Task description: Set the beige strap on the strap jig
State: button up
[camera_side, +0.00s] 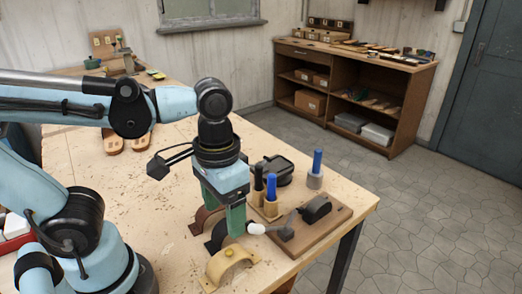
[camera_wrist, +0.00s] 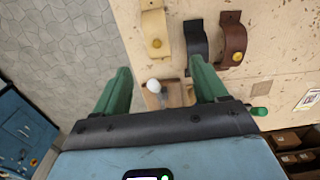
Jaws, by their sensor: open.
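The beige strap (camera_side: 231,268), an arch with a yellow stud, stands on the table near its front edge. It also shows in the wrist view (camera_wrist: 155,33), ahead of my fingers and outside them. A wooden board (camera_side: 325,228) with a dark block and a white-knobbed lever lies to its right; it looks like the strap jig. My gripper (camera_side: 222,218) points down with green fingers apart and nothing held, behind the beige strap and near the black strap (camera_side: 219,238). In the wrist view the white knob (camera_wrist: 153,86) appears between the fingers (camera_wrist: 160,68).
The brown strap (camera_side: 203,221) stands beside the black one. Sandal soles (camera_side: 113,143) lie farther back. The table's middle left is clear. A shelf unit (camera_side: 350,90) stands by the wall.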

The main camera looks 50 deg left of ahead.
send_over(229, 250)
jog(key=shift+a+f, duration=0.15)
jog(key=shift+f, duration=1.2)
jog(key=shift+a+f, duration=0.1)
jog(key=shift+f, duration=1.2)
jog(key=shift+d+f, duration=0.15)
jog(key=shift+f, duration=0.55)
jog(key=shift+d+f, duration=0.1)
jog(key=shift+f, duration=1.8)
jog(key=c, duration=1.2)
jog(key=shift+r, duration=0.1)
